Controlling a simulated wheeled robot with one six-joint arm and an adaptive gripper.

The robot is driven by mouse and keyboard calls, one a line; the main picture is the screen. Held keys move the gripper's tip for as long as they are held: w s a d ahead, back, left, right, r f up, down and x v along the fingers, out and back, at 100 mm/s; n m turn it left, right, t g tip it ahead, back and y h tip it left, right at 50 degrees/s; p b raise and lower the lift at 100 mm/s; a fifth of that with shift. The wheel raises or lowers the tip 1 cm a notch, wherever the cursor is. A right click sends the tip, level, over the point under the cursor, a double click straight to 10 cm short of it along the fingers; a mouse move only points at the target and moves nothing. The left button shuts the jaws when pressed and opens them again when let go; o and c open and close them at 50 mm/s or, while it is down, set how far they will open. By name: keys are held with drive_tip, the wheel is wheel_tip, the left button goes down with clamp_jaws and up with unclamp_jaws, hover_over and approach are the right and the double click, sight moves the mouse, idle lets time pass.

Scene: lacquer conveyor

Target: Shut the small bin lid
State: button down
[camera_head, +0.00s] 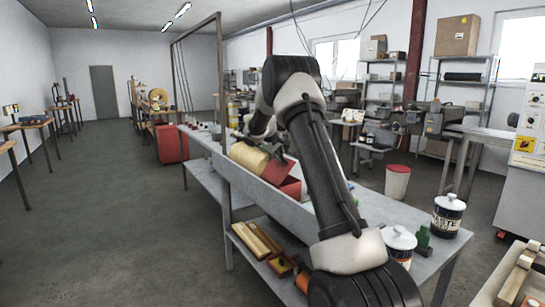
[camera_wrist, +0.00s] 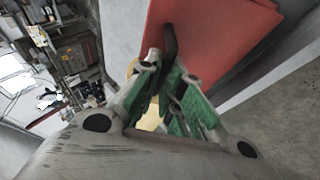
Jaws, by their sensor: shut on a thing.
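A red bin (camera_head: 292,187) stands on the bench behind my arm, with a red flat lid (camera_head: 275,169) raised at a slant beside it. In the wrist view the lid (camera_wrist: 205,38) fills the top right as a broad red panel. My gripper (camera_wrist: 161,52) is shut at the lid's near edge, its green-padded fingers close together with the tips against the red panel. The exact grip is partly hidden. In the head view my gripper (camera_head: 280,150) is small, just above the lid and partly behind my forearm.
A waste tin (camera_head: 448,213) and a white tin (camera_head: 398,243) stand at the bench's near right. Wooden blocks (camera_head: 257,240) lie on the lower shelf. The floor at left is clear.

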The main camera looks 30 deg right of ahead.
drive_tip(key=d+f, duration=0.6)
drive_tip(key=d, duration=0.1)
drive_tip(key=shift+f, duration=0.15)
idle(0.4)
drive_tip(key=shift+f, duration=0.1)
idle(0.3)
drive_tip(key=c, duration=1.7)
unclamp_jaws()
drive_tip(key=shift+d+f, duration=0.1)
drive_tip(key=shift+d, duration=0.1)
drive_tip(key=shift+o, duration=0.7)
drive_tip(key=shift+d+f, duration=0.1)
drive_tip(key=shift+f, duration=0.2)
drive_tip(key=shift+a, duration=0.2)
